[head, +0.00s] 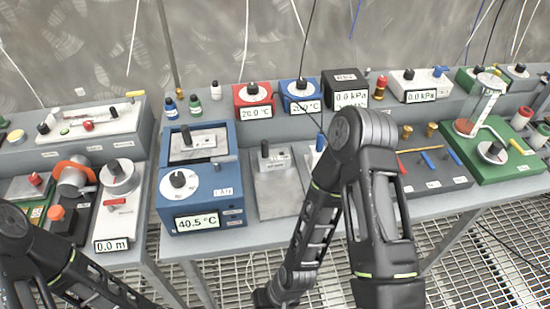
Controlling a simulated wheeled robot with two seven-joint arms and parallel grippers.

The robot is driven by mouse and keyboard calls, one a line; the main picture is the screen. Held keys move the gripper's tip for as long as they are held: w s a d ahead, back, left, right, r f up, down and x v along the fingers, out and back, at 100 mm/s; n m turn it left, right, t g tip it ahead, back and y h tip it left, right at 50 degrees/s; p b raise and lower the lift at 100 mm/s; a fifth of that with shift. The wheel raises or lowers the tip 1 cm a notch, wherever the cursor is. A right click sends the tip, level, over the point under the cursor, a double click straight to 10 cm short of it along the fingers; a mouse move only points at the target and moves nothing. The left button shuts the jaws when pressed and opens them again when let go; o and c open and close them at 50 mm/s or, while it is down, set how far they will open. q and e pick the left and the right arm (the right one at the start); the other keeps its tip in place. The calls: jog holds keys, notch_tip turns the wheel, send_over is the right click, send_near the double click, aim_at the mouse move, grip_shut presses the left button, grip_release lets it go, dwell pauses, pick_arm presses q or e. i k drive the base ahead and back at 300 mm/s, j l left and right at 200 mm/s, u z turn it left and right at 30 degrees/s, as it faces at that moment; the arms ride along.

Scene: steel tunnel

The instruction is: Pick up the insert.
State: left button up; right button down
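I cannot tell for certain which piece is the insert. One grey block with a black knob (198,140) sits in the top opening of the blue bath unit (205,185), which reads 40.5 °C. Another pale block with a black upright knob (272,157) stands on a grey plate (278,188) just right of the blue unit. My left arm enters at the lower left and its gripper is outside the picture. My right arm's elbow rises in front of the bench and its forearm runs down to the bottom edge. Its fingertips do not show.
A red unit (254,101) and a second blue unit (300,97) stand behind on a raised shelf, with small bottles (195,104) to their left. A green base with a glass cylinder (483,105) is at the right. A grated floor (470,255) lies in front.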

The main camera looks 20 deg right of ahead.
aim_at(189, 143)
jog(key=z, duration=1.6)
jog(key=k+j, duration=0.35)
jog(key=k, duration=0.15)
jog(key=k+j, duration=0.35)
jog(key=k, duration=0.15)
